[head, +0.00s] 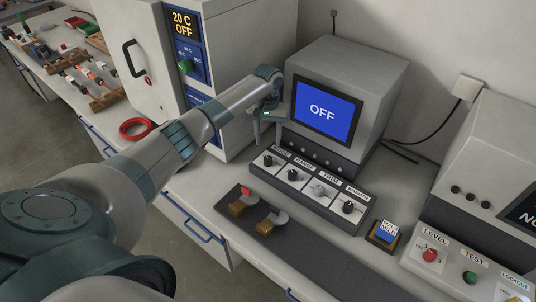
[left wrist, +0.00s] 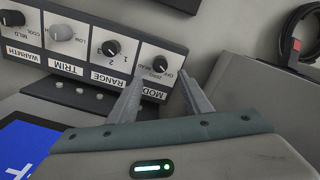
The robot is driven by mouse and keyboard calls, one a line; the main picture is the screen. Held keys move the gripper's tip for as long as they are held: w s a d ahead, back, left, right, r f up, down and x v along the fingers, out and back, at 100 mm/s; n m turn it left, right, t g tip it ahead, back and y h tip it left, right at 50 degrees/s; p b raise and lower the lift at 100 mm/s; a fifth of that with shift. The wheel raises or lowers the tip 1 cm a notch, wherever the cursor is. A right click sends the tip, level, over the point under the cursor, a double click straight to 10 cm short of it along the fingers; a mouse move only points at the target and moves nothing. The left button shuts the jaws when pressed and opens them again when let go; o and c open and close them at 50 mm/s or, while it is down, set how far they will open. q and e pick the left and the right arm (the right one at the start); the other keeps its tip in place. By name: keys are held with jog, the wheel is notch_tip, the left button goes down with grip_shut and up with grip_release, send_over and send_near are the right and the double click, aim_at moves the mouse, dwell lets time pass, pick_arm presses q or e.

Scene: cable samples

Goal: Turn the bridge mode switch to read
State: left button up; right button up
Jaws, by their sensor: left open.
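The bridge is a grey box with a blue screen (head: 322,109) reading OFF. In front of it is a sloped panel with several knobs on white labels. The mode switch (head: 268,160) is the black knob at the panel's left end; in the left wrist view, which shows the panel upside down, the mode switch (left wrist: 160,64) has small position print beside it that I cannot read surely. My left gripper (head: 266,143) is open above it. In the left wrist view the fingers (left wrist: 161,79) point at the knob, one towards each side, apparently apart from it. My right gripper is not seen.
The range knob (head: 293,174), trim knob (head: 318,189) and warmth knob (head: 348,207) sit beside it. A white oven-like cabinet (head: 135,60) stands to the left. Clamps (head: 265,227) on a dark strip lie in front. A blue button (head: 383,233) and another box (head: 490,160) are right.

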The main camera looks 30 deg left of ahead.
aim_at(268, 158)
pick_arm(q)
notch_tip(268, 158, down, 9)
jog(key=shift+f+p, duration=0.2)
jog(key=shift+p, duration=0.55)
jog(key=c, duration=1.1)
